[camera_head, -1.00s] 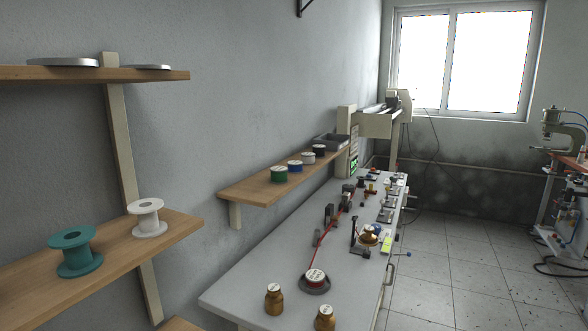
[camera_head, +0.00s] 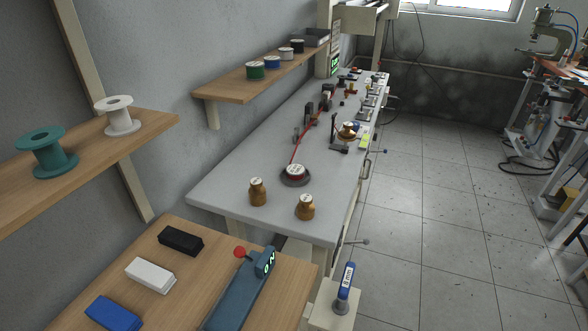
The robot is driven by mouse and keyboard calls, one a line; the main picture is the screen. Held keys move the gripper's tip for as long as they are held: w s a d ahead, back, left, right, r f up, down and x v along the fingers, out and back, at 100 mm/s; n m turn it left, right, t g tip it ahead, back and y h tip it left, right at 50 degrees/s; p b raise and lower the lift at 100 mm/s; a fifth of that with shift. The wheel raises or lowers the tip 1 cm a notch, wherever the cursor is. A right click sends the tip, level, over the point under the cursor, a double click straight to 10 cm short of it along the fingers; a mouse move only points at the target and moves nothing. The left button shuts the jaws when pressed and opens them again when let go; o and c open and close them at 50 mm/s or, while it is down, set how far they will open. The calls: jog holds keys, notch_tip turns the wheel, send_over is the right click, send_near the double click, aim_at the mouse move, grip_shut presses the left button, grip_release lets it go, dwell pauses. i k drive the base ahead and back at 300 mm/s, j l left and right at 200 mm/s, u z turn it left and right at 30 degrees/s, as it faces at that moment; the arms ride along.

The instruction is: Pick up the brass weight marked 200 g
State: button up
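Two brass weights with pale labelled tops stand upright at the near end of the grey bench (camera_head: 225,180). The left brass weight (camera_head: 258,192) looks a little taller and narrower. The right brass weight (camera_head: 305,208) stands closer to the bench's front corner. The labels are too small to read, so I cannot tell which is marked 200 g. A further brass-coloured piece (camera_head: 347,130) with a pale top sits farther along the bench, partly unclear. My gripper is not in view.
A red-and-white spool (camera_head: 295,173) on a dark base stands behind the weights, with a red line running back. A wooden table (camera_head: 210,265) in front holds black, white and blue blocks and a blue lever device (camera_head: 240,290). Wall shelves with spools are at left.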

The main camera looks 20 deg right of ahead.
aim_at(347, 134)
jog(key=i+l+z, duration=0.15)
jog(key=i+l, duration=0.2)
jog(key=i+l+z, duration=0.15)
jog(key=i+l, duration=0.15)
jog(key=i, duration=0.25)
